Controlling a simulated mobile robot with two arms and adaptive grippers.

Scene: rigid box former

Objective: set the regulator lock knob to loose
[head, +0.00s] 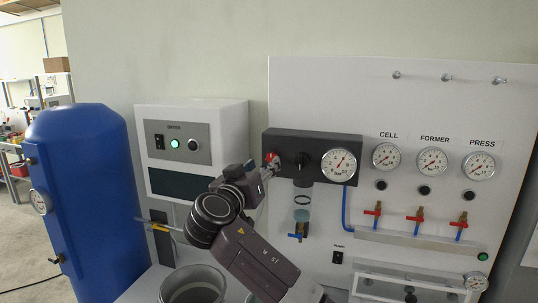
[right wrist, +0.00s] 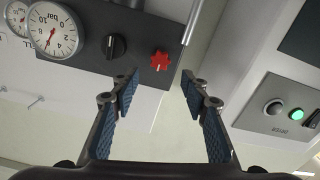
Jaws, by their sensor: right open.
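The dark regulator block (head: 325,142) is mounted on the white panel, with a white dial gauge (head: 339,165) at its right. A red star-shaped knob (right wrist: 159,61) and a black pointer knob (right wrist: 115,46) sit on its face; no label shows which is the lock knob. My right gripper (right wrist: 160,90) is open and empty. In the right wrist view the red knob lies beyond the gap between its fingertips, apparently untouched. In the head view the right gripper (head: 266,171) partly covers the red knob (head: 272,160). My left gripper is out of view.
A white control box (head: 228,120) with a green light stands left of the regulator, close to my right arm. A blue tank (head: 85,195) stands farther left. Gauges and red-handled valves (head: 418,214) line the panel at right. A round container (head: 193,285) is below.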

